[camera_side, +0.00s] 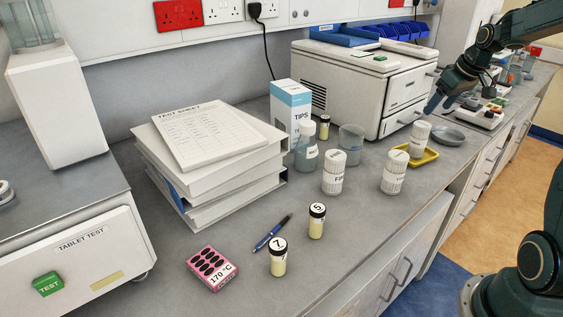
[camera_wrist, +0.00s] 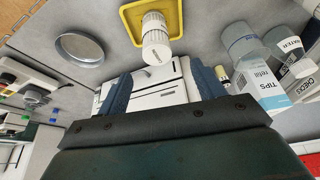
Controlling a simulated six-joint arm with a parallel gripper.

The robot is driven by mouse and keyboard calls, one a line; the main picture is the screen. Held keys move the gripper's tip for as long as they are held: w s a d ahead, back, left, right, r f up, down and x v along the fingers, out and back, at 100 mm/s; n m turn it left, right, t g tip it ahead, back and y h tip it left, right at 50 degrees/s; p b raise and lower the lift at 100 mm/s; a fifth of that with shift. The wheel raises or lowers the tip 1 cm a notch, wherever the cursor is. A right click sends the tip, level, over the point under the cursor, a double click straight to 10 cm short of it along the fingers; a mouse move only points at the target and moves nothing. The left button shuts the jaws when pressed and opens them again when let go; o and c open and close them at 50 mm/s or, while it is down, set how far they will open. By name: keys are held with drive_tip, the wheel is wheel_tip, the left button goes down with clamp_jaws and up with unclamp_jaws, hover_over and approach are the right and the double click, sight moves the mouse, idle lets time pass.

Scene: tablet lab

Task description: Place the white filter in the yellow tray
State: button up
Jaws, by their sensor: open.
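The yellow tray (camera_side: 430,157) lies on the bench right of centre; it is at the top of the wrist view (camera_wrist: 130,20). A white lidded bottle (camera_side: 420,139) stands upright in it and also shows in the wrist view (camera_wrist: 155,40). Two similar white bottles stand outside the tray: one (camera_side: 333,172) has a label that seems to start with "FI", the other (camera_side: 394,172) has a label I cannot read. I cannot tell for sure which is the white filter. My gripper (camera_side: 433,103) is open and empty, above and behind the tray; its blue fingers (camera_wrist: 161,88) are spread apart.
A round metal dish (camera_side: 447,135) lies right of the tray. A glass beaker (camera_side: 351,137), a TIPS box (camera_side: 291,107) and a clear bottle (camera_side: 306,147) stand to the left. A white machine (camera_side: 360,85) stands behind. Two numbered vials (camera_side: 317,221) stand in front.

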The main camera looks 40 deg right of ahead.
drive_tip(key=s+a+r+n, duration=0.1)
drive_tip(key=a+r, duration=0.2)
drive_tip(key=a, duration=0.7)
drive_tip(key=s+a+r, duration=0.2)
drive_tip(key=a+r, duration=0.2)
drive_tip(key=a, duration=0.6)
drive_tip(key=s+a+f+n+t, duration=0.1)
drive_tip(key=s+a+f, duration=0.1)
drive_tip(key=s+a, duration=1.1)
drive_tip(key=shift+s+f+y, duration=0.2)
drive_tip(key=shift+s+y, duration=0.2)
drive_tip(key=shift+s, duration=0.25)
